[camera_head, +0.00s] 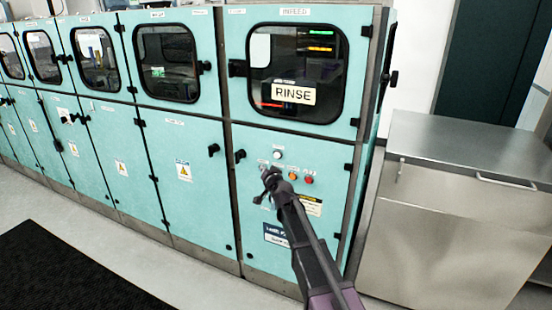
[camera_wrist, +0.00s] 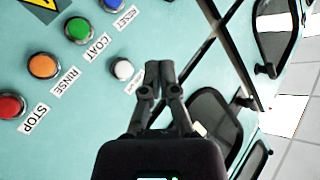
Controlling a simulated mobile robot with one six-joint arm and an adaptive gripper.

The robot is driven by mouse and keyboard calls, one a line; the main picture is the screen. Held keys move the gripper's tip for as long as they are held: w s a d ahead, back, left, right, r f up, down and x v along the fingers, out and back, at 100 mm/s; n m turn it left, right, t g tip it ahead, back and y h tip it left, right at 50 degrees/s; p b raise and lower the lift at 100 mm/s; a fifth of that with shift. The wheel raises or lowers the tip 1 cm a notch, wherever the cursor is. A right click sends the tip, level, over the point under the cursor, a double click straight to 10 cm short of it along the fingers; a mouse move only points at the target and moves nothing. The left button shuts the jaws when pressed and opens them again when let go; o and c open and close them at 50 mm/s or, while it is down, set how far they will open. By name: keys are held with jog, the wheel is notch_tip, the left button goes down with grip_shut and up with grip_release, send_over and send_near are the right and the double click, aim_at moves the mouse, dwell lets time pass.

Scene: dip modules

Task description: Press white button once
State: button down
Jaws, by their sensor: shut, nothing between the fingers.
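The white button (camera_wrist: 122,69) sits on the teal panel in the wrist view, just left of my fingertips, with a label beside it that is partly hidden by the fingers. In the head view the white button (camera_head: 277,155) shows above a row of coloured buttons. My gripper (camera_wrist: 158,70) is shut and empty, its fingertips together. In the head view my gripper (camera_head: 267,172) is in front of the panel, below and left of the white button. I cannot tell how far the tips are from the panel.
Wrist view: beside the white button are green (camera_wrist: 78,30), orange (camera_wrist: 46,66), red STOP (camera_wrist: 11,104) and blue (camera_wrist: 115,4) buttons. A black knob (camera_head: 239,156) sticks out left of the buttons. A steel cabinet (camera_head: 440,240) stands at the right.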

aim_at(274, 156)
jog(key=shift+w, duration=0.2)
jog(key=shift+w+d, duration=0.5)
jog(key=shift+w, duration=0.8)
jog(key=shift+w+d, duration=0.5)
jog(key=shift+w, duration=0.85)
jog(key=shift+w+d, duration=0.5)
jog(key=shift+w, duration=0.8)
jog(key=shift+w+d, duration=0.3)
jog(key=shift+w, duration=0.5)
jog(key=shift+s, duration=0.1)
jog(key=shift+s+a, duration=0.3)
jog(key=shift+s, duration=0.4)
jog(key=shift+s, duration=0.15)
jog(key=shift+s+a, duration=0.3)
jog(key=shift+s, duration=0.45)
jog(key=shift+s+a, duration=0.25)
jog(key=shift+s, duration=0.5)
jog(key=shift+s+a, duration=0.3)
jog(key=shift+s, duration=0.45)
